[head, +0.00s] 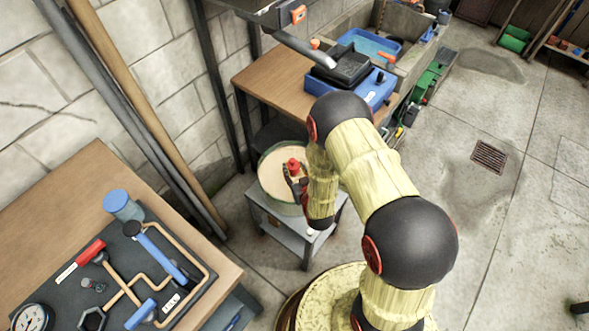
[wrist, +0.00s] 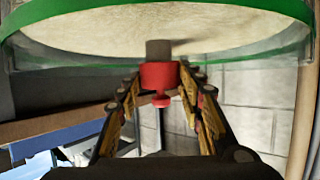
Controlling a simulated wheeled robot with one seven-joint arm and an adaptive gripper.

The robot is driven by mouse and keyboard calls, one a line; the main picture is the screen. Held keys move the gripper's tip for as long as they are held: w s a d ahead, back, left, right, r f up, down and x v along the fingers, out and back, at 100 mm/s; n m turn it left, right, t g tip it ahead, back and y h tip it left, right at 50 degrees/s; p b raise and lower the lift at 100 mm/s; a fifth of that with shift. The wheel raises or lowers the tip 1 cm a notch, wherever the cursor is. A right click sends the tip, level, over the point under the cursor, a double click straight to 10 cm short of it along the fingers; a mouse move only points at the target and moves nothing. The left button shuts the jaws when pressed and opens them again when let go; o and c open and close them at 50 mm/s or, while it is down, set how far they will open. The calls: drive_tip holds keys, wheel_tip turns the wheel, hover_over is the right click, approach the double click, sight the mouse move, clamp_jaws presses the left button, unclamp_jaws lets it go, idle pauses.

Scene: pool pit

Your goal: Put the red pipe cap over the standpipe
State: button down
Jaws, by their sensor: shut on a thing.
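The red pipe cap (head: 293,164) has a small knob on its outer end; it also shows in the wrist view (wrist: 160,76). My gripper (head: 297,178) is shut on the cap, with a finger on either side of it in the wrist view (wrist: 160,84). The standpipe (wrist: 159,49) is a short grey-brown stub coming out of the sand in a round tub. The cap is in line with the pipe's end. I cannot tell whether it fits over the pipe or only meets its end. In the head view the pipe is hidden.
The sand-filled tub (wrist: 30,52) has a green rim and stands on a small grey stand (head: 300,228). A wooden bench (head: 262,78) with a blue case (head: 378,92) is behind. A tool table (head: 60,195) stands at left. Open concrete floor lies at right.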

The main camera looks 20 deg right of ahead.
drive_tip(key=shift+f+b, duration=0.5)
drive_tip(key=shift+f, duration=0.2)
drive_tip(key=c, duration=1.5)
unclamp_jaws()
drive_tip(key=shift+o, duration=0.2)
drive_tip(key=p+v, duration=0.3)
drive_tip(key=v, duration=0.8)
drive_tip(key=shift+p, duration=0.35)
drive_tip(key=shift+w+r, duration=0.1)
